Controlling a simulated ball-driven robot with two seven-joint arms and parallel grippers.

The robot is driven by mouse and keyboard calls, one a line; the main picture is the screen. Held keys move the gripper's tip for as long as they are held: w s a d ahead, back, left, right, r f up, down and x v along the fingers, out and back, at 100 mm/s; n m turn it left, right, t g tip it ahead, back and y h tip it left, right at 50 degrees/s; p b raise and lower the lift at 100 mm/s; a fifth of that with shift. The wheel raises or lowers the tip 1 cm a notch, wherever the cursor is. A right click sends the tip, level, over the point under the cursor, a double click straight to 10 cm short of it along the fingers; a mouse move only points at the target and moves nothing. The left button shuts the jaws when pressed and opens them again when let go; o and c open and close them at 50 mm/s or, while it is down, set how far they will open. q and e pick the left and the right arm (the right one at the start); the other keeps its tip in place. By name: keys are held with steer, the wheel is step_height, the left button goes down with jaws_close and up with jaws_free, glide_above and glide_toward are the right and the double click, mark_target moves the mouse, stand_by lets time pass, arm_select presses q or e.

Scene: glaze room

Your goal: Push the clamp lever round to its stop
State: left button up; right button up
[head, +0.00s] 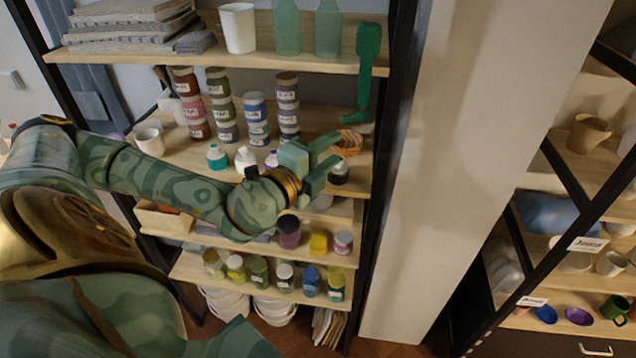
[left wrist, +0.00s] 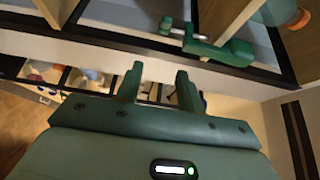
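The green clamp (head: 365,80) is at the right end of the shelf unit, by the black upright. Its thick block is at the top, and a narrow arm runs down to a short foot bent left. In the left wrist view the clamp (left wrist: 228,52) lies beyond my fingers, up and to the right. I cannot tell which part is the lever or where its stop is. My left gripper (head: 333,151) is open and empty, below the clamp's foot and apart from it. Its two fingers also show spread in the left wrist view (left wrist: 160,72). My right gripper is not in view.
Stacked glaze jars (head: 287,105) and small bottles (head: 245,160) stand on the shelf near my left arm.

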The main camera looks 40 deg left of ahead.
arm_select(q)
steer(key=w+a+f+n+g+y+b, duration=0.1)
steer(key=f+b, duration=0.4)
steer(key=f, duration=1.1)
steer(key=w+a+f+n+g+y+b, duration=0.1)
steer(key=w+a+f+n+g+b, duration=0.2)
steer(key=f, duration=1.4)
steer(key=shift+a+f+g+y+b, duration=0.25)
steer(key=shift+a+g+y+b, duration=0.15)
steer(key=shift+a+g+b, duration=0.5)
steer(key=shift+a, duration=0.1)
